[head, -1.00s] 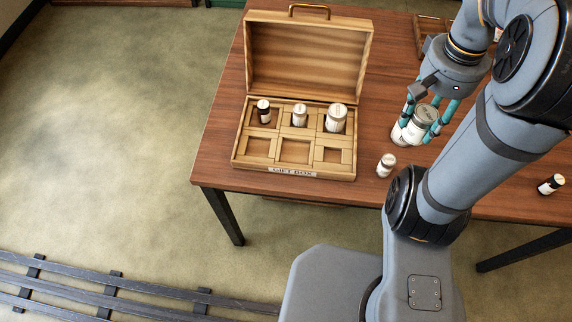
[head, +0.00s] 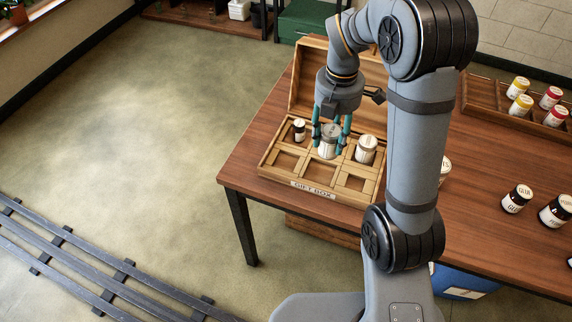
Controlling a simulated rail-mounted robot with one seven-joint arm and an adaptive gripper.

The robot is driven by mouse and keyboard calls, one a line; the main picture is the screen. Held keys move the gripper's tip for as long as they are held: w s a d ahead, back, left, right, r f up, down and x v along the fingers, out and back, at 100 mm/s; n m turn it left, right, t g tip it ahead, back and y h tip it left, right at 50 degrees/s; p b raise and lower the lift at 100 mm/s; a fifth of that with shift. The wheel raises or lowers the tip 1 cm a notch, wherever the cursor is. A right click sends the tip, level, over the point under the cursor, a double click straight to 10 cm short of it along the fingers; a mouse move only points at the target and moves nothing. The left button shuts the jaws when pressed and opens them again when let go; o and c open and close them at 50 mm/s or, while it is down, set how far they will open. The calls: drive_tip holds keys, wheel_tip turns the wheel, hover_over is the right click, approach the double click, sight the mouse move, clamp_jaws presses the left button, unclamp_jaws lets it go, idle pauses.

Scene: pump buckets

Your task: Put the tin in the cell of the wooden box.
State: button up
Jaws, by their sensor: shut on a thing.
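My gripper (head: 330,140) is shut on a tin (head: 328,143) with a pale label and grey lid. It holds the tin upright over the middle of the wooden box (head: 268,172). I cannot tell how far above the box the tin is. The box stands with its lid open behind and "GIFT BOX" on its front. The front cells look empty. The back middle cell is hidden by the held tin and fingers.
A white jar (head: 445,170) is partly hidden behind my arm. A wooden tray (head: 482,104) at back right holds yellow and red jars. Below is a blue bin (head: 463,282).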

drive_tip(key=shift+w+a+f+n, duration=0.15)
drive_tip(key=shift+a+f+n, duration=0.15)
drive_tip(key=shift+n, duration=0.1)
drive_tip(key=shift+w+a+f+p, duration=0.35)
drive_tip(key=shift+w+a+f, duration=0.45)
drive_tip(key=shift+a+f, duration=0.95)
drive_tip(key=shift+w+a+f+p, duration=0.3)
drive_tip(key=shift+w+a+f, duration=0.5)
drive_tip(key=shift+a+f, duration=0.95)
drive_tip(key=shift+w+a+f+p, duration=0.35)
drive_tip(key=shift+w+a+f, duration=0.45)
drive_tip(key=shift+a+f, duration=0.95)
drive_tip(key=shift+d+f, duration=0.1)
drive_tip(key=shift+f, duration=0.1)
drive_tip(key=shift+f, duration=0.15)
drive_tip(key=o, duration=1.2)
drive_tip(key=shift+o, duration=0.2)
wheel_tip(320, 180, up, 12)
drive_tip(key=shift+r, duration=0.25)
